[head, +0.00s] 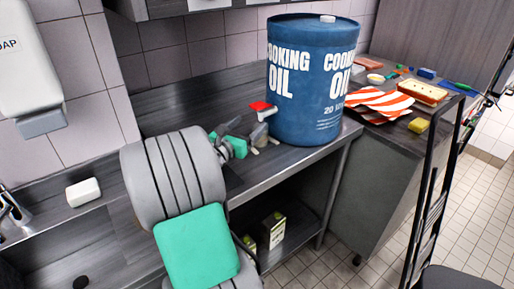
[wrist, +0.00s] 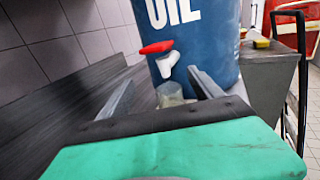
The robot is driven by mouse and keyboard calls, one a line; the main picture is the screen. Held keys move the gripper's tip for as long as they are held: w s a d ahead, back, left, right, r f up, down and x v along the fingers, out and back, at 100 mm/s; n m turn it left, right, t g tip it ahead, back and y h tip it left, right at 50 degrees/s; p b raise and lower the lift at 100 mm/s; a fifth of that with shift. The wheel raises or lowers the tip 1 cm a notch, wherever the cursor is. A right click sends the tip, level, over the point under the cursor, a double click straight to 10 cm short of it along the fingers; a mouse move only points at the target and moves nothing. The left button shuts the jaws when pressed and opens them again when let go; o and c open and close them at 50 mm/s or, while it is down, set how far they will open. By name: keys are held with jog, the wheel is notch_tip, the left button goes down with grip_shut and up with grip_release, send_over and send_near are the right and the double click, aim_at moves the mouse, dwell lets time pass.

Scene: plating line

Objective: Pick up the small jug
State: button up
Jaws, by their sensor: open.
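A small jug (wrist: 170,94), pale and see-through, stands under the tap of the blue cooking oil drum in the wrist view. Only its upper part shows; my gripper's body hides the rest. My gripper (wrist: 161,76) is open, with one finger on each side of the jug in this view. I cannot tell whether either finger touches it. In the head view my gripper (head: 264,145) is low over the steel counter, just left of the drum, and the jug is hard to make out there.
The cooking oil drum (head: 312,85) stands close, its red-handled tap (head: 263,110) jutting out above the jug. A striped cloth (head: 380,102), a yellow sponge (head: 418,125) and other items lie on the right counter. A white soap bar (head: 83,192) lies by the sink.

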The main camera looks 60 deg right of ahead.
notch_tip(320, 180, down, 6)
jog(key=b, duration=0.5)
jog(key=shift+w+f, duration=0.1)
jog(key=d, duration=0.5)
jog(key=s+d, duration=0.1)
jog(key=d, duration=0.1)
jog(key=shift+d, duration=0.3)
jog(key=shift+r, duration=0.2)
jog(key=shift+c, duration=0.5)
jog(key=c, duration=1.5)
